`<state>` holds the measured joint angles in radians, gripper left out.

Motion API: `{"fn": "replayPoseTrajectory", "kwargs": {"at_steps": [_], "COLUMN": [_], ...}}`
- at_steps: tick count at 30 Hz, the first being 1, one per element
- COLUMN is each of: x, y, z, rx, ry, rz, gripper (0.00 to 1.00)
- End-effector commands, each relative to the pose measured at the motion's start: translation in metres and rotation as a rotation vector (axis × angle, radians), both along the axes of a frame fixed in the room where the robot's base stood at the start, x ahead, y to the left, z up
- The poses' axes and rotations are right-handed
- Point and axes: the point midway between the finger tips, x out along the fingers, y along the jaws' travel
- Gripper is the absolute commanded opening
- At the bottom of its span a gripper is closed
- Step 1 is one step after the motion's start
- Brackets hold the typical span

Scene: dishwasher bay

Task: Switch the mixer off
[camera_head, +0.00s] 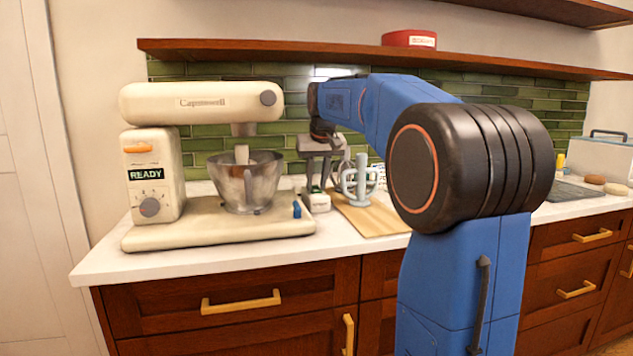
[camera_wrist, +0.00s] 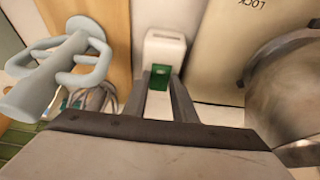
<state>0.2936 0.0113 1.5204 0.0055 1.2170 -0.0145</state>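The cream mixer (camera_head: 200,105) stands on the left of the counter in the head view, its head level over a steel bowl (camera_head: 246,180). Its column has an orange switch (camera_head: 138,149), a display reading READY (camera_head: 146,174) and a grey knob (camera_head: 150,207). A blue lever (camera_head: 297,209) sits on the base's right end. My gripper (camera_head: 322,186) points down just right of the base, over a small white block (camera_head: 318,203). In the wrist view my fingers (camera_wrist: 160,80) are apart, with the block's green part (camera_wrist: 160,75) between or beyond them; contact is unclear.
A pale blue mug tree (camera_head: 358,182) stands on a wooden board (camera_head: 375,222) right of my gripper. In the wrist view, the mixer base bears the word LOCK (camera_wrist: 252,3). A shelf (camera_head: 300,50) with a red tin (camera_head: 409,39) runs above. Cabinets line the counter's front.

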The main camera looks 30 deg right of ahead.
Motion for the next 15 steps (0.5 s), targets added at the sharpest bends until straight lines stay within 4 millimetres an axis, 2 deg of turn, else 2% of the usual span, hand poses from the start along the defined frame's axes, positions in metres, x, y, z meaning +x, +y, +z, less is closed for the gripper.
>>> {"fn": "replayPoseTrajectory", "kwargs": {"at_steps": [1, 2, 8, 15], "x": [0.0, 0.0, 0.0011, 0.0067], "y": [0.0, 0.0, -0.0003, -0.002], "z": [0.0001, 0.0001, 0.0003, 0.0015], "rx": [0.0, 0.0, 0.004, 0.037], "ry": [0.0, 0.0, 0.014, 0.128], "rz": [0.0, 0.0, 0.0, 0.0], "gripper": [0.08, 0.02, 0.03, 0.03]}}
